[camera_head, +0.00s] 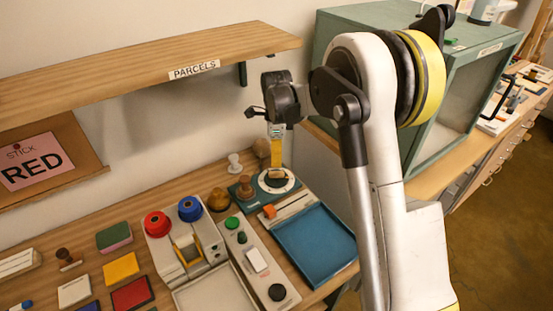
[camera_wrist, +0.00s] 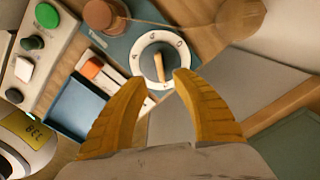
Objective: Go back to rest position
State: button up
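My gripper (camera_head: 277,160) hangs over the dial at the back of the table, in front of the wall. In the wrist view its two yellow fingers (camera_wrist: 157,82) stand apart with nothing between the tips. The dial (camera_wrist: 178,42) is a white ring with numbers and a dark centre, set on a blue-green plate. A wooden pointer knob (camera_wrist: 159,67) stands at its centre, just beyond the fingertips in the wrist view. The dial also shows in the head view (camera_head: 290,184), partly behind my fingers. I cannot tell the exact gap between fingers and knob.
A wooden shelf (camera_head: 130,70) marked PARCELS juts from the wall at the left. A green open-fronted cabinet (camera_head: 345,45) stands behind my arm at the right.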

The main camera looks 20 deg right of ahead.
jog(key=s+r+n+t, duration=0.3)
jog(key=s+r+n, duration=0.7)
jog(key=s+r, duration=0.35)
jog(key=s+n+t, duration=0.4)
jog(key=s+n, duration=0.7)
jog(key=s, duration=0.5)
jog(key=shift+s+r, duration=0.15)
jog(key=shift+r, duration=0.05)
